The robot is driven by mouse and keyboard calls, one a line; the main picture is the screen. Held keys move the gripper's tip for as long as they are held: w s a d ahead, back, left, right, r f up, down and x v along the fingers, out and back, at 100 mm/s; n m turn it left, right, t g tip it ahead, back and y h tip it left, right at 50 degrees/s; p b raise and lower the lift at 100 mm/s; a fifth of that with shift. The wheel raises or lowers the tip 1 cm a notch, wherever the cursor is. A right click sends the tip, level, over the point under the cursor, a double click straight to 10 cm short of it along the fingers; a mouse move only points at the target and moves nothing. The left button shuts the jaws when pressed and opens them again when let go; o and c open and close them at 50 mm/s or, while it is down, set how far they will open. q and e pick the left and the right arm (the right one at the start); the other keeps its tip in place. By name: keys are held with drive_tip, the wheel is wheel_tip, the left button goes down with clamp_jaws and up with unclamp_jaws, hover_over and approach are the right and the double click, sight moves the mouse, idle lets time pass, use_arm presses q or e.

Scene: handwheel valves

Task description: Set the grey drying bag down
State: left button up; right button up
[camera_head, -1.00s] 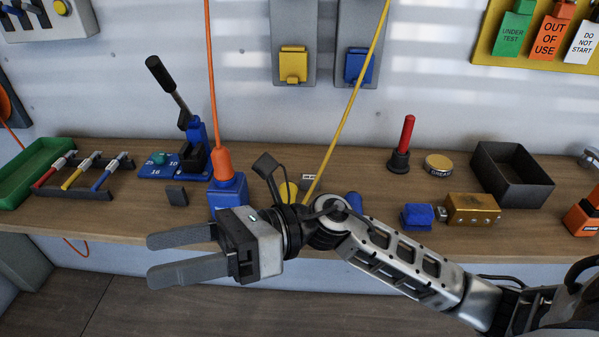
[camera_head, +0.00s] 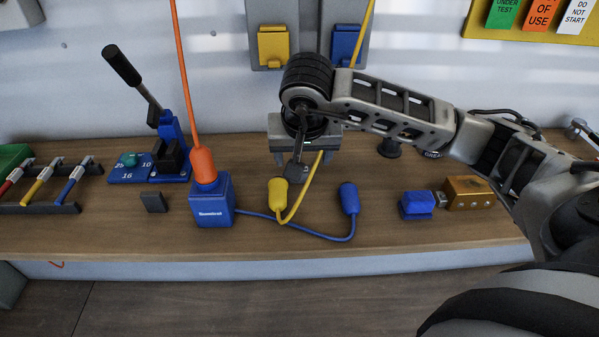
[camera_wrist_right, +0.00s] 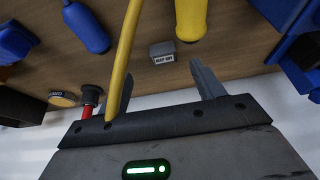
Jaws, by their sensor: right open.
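The grey drying bag (camera_wrist_right: 162,50) is a small grey block with a pale, lettered label. In the right wrist view it rests on the wooden bench, just beyond my right gripper's fingertips and between their lines. It appears apart from both fingers. In the head view my right wrist hides most or all of it. My right gripper (camera_head: 303,158) is open, low over the back of the bench near the wall; its spread fingers also show in the right wrist view (camera_wrist_right: 160,78). My left gripper is not in view.
A yellow cable (camera_head: 311,185) runs past the right gripper, crossing in front of one finger in the wrist view. A yellow plug (camera_head: 278,200), a blue plug (camera_head: 349,198) and a blue box (camera_head: 212,205) stand close by. The bench front (camera_head: 400,240) is clear.

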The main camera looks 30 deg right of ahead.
sight(300, 186)
drive_tip(key=p+x, duration=0.1)
drive_tip(key=x, duration=0.7)
drive_tip(key=shift+w+a+f, duration=0.1)
drive_tip(key=shift+a+f, duration=0.05)
drive_tip(key=c, duration=1.1)
